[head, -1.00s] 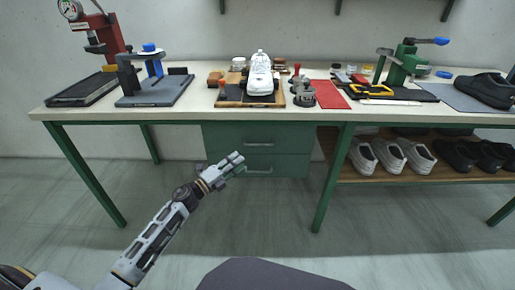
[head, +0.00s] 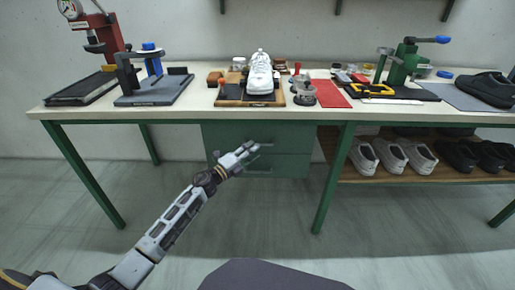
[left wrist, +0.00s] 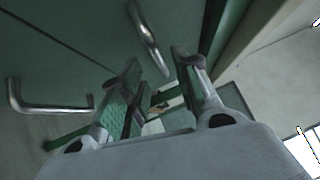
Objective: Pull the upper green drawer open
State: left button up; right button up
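The upper green drawer (head: 290,135) is under the workbench and looks flush with the cabinet front. Its metal bar handle (left wrist: 148,38) shows in the left wrist view, just beyond the gap between my fingers. In the head view my gripper mostly covers this handle. My left gripper (head: 248,151) is open and empty in front of the drawer; its spread green-padded fingers also show in the left wrist view (left wrist: 158,65). I cannot tell whether they touch the handle. My right gripper is in neither view.
The lower drawer (head: 292,166) has its own handle (left wrist: 45,108), to the left in the wrist view. The workbench top (head: 205,90) overhangs the drawers. A green table leg (head: 333,180) and a shoe shelf (head: 400,176) stand to the right. Floor in front is clear.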

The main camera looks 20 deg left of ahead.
pick_arm(q)
jog(key=x, duration=0.3)
jog(key=shift+w+d+b, duration=0.15)
jog(key=shift+w+b, duration=0.1)
jog(key=shift+b, duration=0.05)
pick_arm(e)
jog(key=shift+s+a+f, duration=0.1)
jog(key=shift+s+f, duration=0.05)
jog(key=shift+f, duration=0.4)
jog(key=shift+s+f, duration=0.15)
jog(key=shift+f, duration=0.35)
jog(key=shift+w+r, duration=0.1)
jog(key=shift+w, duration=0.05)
pick_arm(q)
grip_shut()
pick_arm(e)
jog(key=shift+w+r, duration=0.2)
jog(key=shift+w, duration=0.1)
